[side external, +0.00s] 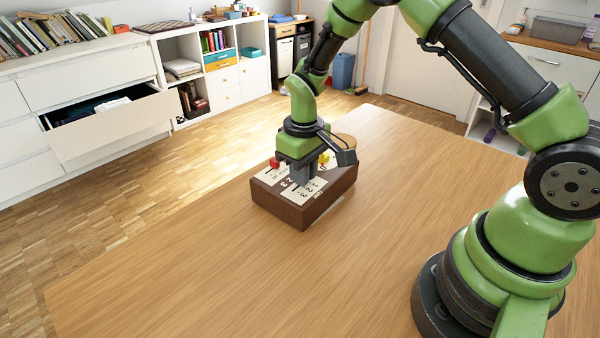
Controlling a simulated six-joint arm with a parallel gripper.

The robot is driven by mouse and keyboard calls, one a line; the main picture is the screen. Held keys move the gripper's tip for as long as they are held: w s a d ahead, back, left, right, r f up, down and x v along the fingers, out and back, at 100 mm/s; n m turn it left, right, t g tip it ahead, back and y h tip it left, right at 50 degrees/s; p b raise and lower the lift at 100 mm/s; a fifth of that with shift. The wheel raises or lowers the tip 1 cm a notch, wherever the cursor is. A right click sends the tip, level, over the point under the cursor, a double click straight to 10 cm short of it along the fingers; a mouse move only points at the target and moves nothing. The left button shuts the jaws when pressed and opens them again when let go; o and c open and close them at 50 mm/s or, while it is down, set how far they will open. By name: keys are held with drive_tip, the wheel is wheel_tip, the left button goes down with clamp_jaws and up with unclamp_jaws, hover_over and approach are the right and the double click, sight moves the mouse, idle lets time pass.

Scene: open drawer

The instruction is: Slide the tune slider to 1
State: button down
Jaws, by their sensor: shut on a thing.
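A brown box (312,212) with a pale top panel (309,193) stands on the table. The panel has printed scales with digits 1, 2 and 3. The lettering is too small to read, so I cannot tell which slider is marked tune. A red knob (275,162) shows at the left of the box top, and a yellow knob (323,158) shows at the back right. My gripper (301,182) points down over the middle of the panel, between the scales. It is shut on a slider knob, which its fingers hide.
A round wooden thing (345,141) is partly visible behind my gripper. The wooden table (200,270) is clear in front and to the left of the box. An open white drawer (118,127) stands away at the left, beyond the table.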

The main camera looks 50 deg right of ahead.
drive_tip(key=shift+d, duration=0.55)
drive_tip(key=c, duration=1.2)
unclamp_jaws()
drive_tip(key=shift+o, duration=0.2)
drive_tip(key=shift+r, duration=0.1)
wheel_tip(320, 180, up, 10)
